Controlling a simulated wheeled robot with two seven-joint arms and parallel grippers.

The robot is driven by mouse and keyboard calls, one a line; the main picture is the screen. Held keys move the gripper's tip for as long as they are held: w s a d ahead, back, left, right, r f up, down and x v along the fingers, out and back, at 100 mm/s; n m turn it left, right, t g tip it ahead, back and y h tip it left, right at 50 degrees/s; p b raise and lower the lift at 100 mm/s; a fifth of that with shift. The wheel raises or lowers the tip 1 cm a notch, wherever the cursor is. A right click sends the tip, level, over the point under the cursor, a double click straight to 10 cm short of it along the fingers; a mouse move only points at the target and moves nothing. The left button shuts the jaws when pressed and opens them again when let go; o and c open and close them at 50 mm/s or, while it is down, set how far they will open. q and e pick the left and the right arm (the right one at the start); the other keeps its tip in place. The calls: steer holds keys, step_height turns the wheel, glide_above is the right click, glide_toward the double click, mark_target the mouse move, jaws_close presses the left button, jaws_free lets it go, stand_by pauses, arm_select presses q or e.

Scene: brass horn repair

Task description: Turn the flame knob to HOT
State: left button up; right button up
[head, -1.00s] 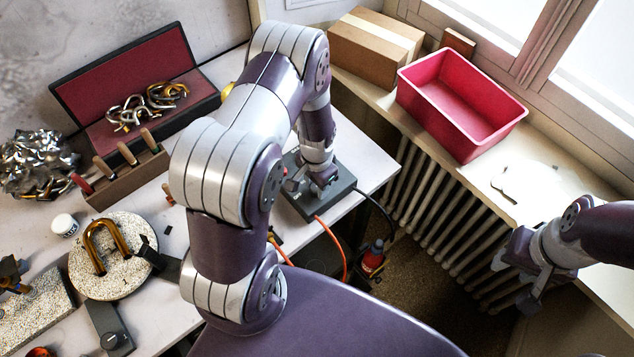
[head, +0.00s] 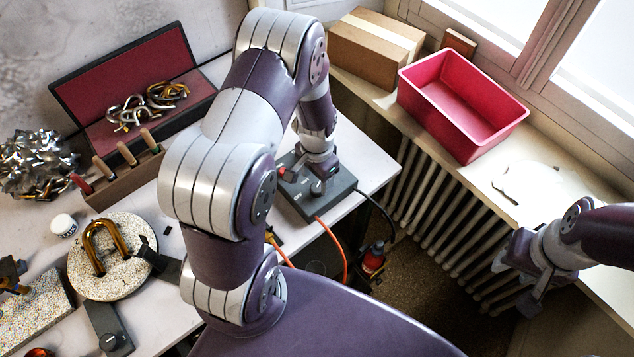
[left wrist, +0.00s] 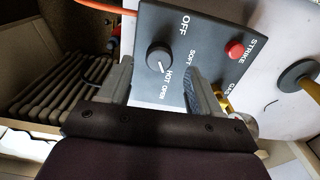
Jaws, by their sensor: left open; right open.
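The flame knob (left wrist: 159,59) is a round black knob on a dark grey control box (head: 341,197). In the left wrist view its white mark points down, toward the HOT lettering. OFF, SOFT, HOT and further lettering show around it. My left gripper (left wrist: 157,68) is open, with one finger on each side of the knob in this view; contact is not visible. In the head view the left gripper (head: 305,180) is over the box and largely hides the knob. My right gripper (head: 530,285) is open and empty at the far right, away from the box.
A red STRIKE button (left wrist: 234,50) and a brass fitting (left wrist: 224,100) are beside the knob. An orange hose (head: 333,247) and black cable leave the box. A radiator (head: 440,205) and a pink bin (head: 462,105) stand to the right.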

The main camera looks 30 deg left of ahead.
mark_target(317, 187)
arm_select(q)
step_height(317, 187, up, 9)
steer(key=b, duration=0.1)
steer(key=shift+r, duration=0.2)
